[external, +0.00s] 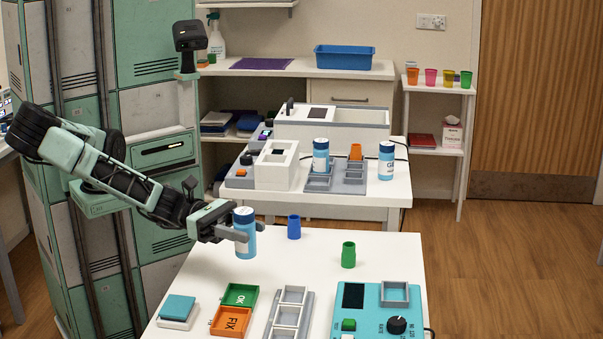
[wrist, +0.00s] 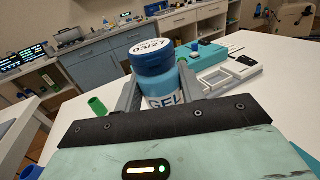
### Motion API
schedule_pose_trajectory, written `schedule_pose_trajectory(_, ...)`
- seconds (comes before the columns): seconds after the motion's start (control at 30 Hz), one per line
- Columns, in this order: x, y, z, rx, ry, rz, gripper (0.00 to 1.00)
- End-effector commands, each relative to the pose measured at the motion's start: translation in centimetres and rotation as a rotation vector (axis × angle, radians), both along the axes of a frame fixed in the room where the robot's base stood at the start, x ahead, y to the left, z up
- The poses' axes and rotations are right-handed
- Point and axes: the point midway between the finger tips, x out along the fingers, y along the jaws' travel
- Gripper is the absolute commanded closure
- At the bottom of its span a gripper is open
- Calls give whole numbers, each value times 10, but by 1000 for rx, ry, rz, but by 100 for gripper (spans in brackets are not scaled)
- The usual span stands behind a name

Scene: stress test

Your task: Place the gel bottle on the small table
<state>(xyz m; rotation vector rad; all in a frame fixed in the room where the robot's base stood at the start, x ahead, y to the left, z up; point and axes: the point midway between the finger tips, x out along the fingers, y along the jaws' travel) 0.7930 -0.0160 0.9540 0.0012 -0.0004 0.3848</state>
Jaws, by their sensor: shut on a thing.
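The gel bottle (external: 244,232) is light blue with a dark blue cap, upright in my gripper (external: 236,236) at the far left part of the near white table (external: 330,260). My gripper is shut on it. In the wrist view the gel bottle (wrist: 158,85) shows "GEL" and a cap marked "03/27" between my fingers (wrist: 160,95). I cannot tell whether its base touches the tabletop. Two similar bottles, one left (external: 320,160) and one right (external: 387,165), stand on the middle table (external: 388,188). A small white side table (external: 436,88) stands at the right wall.
Blue (external: 294,227) and green (external: 348,255) cups stand near my gripper. The near table's front holds OK (external: 240,294) and FIX (external: 231,321) trays, a grey rack (external: 290,312) and a teal device (external: 376,312). Coloured cups (external: 430,77) line the side table's top. Wooden floor is clear at right.

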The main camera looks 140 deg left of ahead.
Motion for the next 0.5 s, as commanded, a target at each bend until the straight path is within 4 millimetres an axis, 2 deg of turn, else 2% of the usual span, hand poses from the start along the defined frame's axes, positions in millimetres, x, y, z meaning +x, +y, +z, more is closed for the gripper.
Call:
schedule_pose_trajectory(0.03, 0, 12, -9, -3, -7, 43, 86)
schedule_pose_trajectory(0.2, -5, 46, -3, -1, -4, 165, 86)
schedule_pose_trajectory(0.4, -12, 66, 1, -1, -1, 235, 86)
schedule_pose_trajectory(0.5, -13, 69, -11, 1, 3, 244, 86)
